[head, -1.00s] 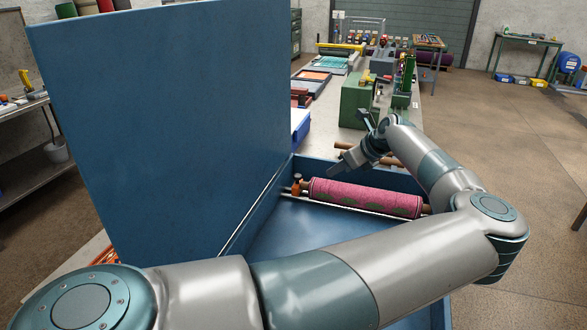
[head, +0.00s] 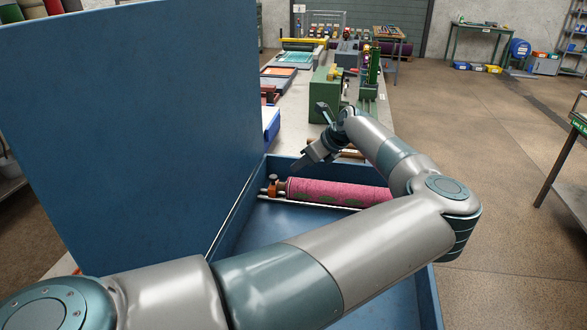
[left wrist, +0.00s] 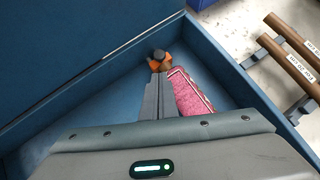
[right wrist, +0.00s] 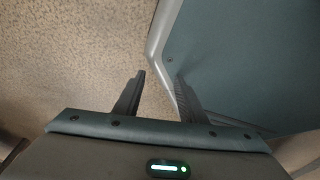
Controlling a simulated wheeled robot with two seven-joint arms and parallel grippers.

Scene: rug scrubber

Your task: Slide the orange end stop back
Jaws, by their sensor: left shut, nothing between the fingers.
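The orange end stop (head: 272,187) sits at the left end of the pink rolled rug (head: 340,193), on a rail inside the blue tub (head: 425,290). It also shows in the left wrist view (left wrist: 160,60), straight beyond my fingertips, partly covered by them. My left gripper (head: 297,166) is shut and empty, above the rug's left end, just right of the stop in the head view. Its fingers fill the middle of the left wrist view (left wrist: 157,78). Whether they touch the stop I cannot tell. My right gripper (right wrist: 160,75) is open and empty, away from the tub.
A tall blue lid (head: 130,130) stands up along the tub's left side. Brown rods (left wrist: 291,55) with paper labels lie on supports beyond the tub wall. A bench with a green machine (head: 327,90) stands behind. Open floor lies to the right.

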